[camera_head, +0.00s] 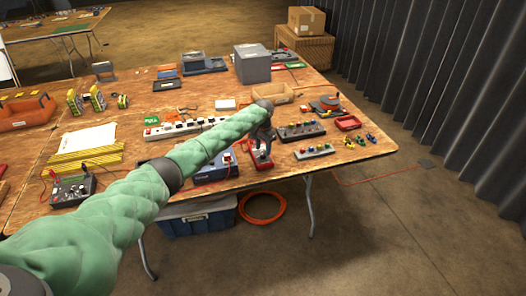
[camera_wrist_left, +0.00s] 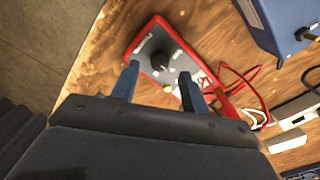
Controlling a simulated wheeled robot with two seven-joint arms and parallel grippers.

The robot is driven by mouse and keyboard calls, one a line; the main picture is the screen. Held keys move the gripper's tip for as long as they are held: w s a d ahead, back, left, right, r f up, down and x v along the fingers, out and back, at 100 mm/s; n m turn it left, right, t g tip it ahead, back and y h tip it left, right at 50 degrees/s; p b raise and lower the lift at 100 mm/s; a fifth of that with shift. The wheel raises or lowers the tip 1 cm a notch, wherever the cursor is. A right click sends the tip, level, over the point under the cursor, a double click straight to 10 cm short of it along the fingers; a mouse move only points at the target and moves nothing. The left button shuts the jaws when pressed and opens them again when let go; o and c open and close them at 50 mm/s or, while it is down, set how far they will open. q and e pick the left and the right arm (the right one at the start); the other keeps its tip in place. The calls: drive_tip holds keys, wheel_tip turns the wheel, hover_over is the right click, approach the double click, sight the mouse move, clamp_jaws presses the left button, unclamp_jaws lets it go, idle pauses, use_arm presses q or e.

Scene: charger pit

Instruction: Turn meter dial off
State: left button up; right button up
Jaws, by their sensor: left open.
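The red meter (camera_head: 252,157) lies near the front edge of the wooden table, with my left gripper (camera_head: 262,150) right above it and hiding part of it. In the left wrist view the meter (camera_wrist_left: 150,44) shows a grey face with a round black dial (camera_wrist_left: 161,60). My left gripper's two fingers (camera_wrist_left: 159,70) are open, one to each side of the dial in the picture. I cannot tell whether either fingertip touches the dial. Red leads come from the meter's right side. My right gripper is not in view.
A blue box-shaped device (camera_head: 215,168) stands just left of the meter. A strip with coloured buttons (camera_head: 314,151) and a black strip (camera_head: 301,130) lie to its right. A white power strip (camera_head: 190,127) lies behind. A blue bin (camera_head: 200,219) stands under the table.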

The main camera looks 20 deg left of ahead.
sight(263, 155)
use_arm(q)
drive_tip(key=shift+f+p, duration=0.3)
drive_tip(key=shift+f, duration=1.25)
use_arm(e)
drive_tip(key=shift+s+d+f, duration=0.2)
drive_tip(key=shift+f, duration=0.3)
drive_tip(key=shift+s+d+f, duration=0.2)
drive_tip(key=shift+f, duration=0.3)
use_arm(q)
drive_tip(key=c, duration=1)
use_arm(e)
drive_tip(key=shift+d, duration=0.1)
